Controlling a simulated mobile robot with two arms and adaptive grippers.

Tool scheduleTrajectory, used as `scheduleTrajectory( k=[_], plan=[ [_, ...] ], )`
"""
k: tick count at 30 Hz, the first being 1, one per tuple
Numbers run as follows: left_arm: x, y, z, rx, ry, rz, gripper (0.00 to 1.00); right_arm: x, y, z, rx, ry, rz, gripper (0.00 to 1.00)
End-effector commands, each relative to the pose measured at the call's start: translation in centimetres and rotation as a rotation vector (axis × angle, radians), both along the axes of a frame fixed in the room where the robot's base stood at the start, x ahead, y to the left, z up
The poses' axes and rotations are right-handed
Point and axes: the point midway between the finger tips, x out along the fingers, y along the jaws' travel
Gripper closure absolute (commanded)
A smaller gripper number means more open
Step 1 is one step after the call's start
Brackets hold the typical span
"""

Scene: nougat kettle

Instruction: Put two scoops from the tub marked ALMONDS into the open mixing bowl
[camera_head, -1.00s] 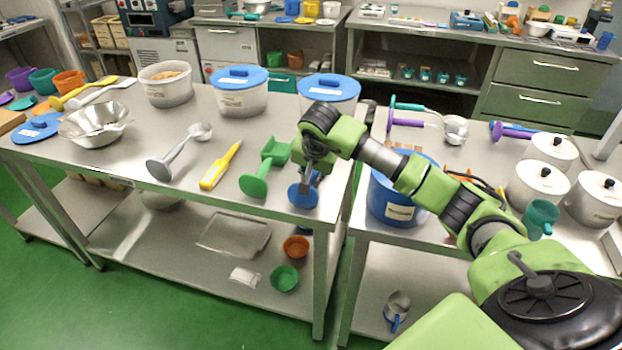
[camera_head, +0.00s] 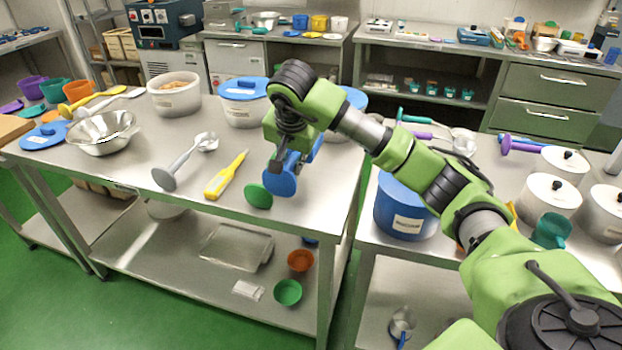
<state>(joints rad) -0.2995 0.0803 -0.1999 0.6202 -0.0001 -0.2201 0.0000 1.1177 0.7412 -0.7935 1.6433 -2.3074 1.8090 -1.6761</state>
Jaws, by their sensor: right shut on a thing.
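The open steel mixing bowl (camera_head: 101,146) stands at the left of the near table. An open white tub (camera_head: 176,102) with tan contents stands behind it. Two white tubs with blue lids, a left one (camera_head: 243,112) and a right one (camera_head: 352,98), stand to its right; my right arm partly covers the right one. The tub labels are too small to read. A steel scoop with a grey handle (camera_head: 184,162) lies between the bowl and a yellow-handled tool. My right gripper (camera_head: 289,150) is shut on a blue tool with a round flat end (camera_head: 280,183), held above the table. My left gripper is out of view.
A green flat-ended tool (camera_head: 259,196) and the yellow-handled tool (camera_head: 226,176) are near the front edge. A blue lid (camera_head: 42,137) lies left of the bowl. A blue pail (camera_head: 404,222) and white lidded pots (camera_head: 548,183) stand on the right table, across a gap.

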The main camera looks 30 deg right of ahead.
Motion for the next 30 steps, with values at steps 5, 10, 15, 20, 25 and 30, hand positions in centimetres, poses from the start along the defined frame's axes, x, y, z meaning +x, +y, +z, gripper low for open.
scheduleTrajectory(
  k=[5,10,15,20,25,30],
  plan=[
    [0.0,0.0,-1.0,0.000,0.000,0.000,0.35,0.7,4.3,1.6,0.000,-0.001,0.006,1.00],
    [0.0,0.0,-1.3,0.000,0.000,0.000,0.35,1.0,6.5,2.6,0.000,0.000,0.003,1.00],
    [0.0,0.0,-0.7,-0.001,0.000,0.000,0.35,1.1,7.2,3.9,-0.001,0.001,0.001,1.00],
    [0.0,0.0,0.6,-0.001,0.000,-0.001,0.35,1.1,7.3,5.6,-0.001,0.001,0.001,1.00],
    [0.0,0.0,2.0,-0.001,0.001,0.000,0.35,1.1,7.3,7.3,-0.001,0.001,0.000,1.00],
    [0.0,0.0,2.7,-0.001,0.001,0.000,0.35,1.1,7.3,8.2,0.000,0.002,0.001,1.00]
  ],
)
